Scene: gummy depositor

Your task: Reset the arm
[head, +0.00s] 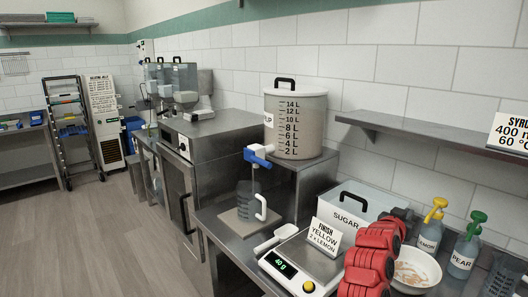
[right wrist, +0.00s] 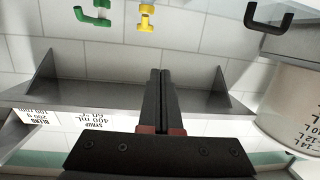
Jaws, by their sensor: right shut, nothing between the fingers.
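My right arm, with red links, comes up from the bottom of the head view. Its dark right gripper (head: 404,214) shows small behind the red links, to the right of the white sugar bin (head: 348,203). In the right wrist view the two black fingers of the right gripper (right wrist: 162,76) lie together, shut, with nothing between them. That view is upside down, with the wall shelf (right wrist: 205,98) behind the fingers. My left gripper is in neither view.
A syrup tank (head: 297,125) with a blue tap stands on a raised stand. A scale (head: 300,262) reading 40 g, a white bowl (head: 428,263), a lemon bottle (head: 430,235) and a pear bottle (head: 466,250) stand on the counter. The floor (head: 100,230) at left is clear.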

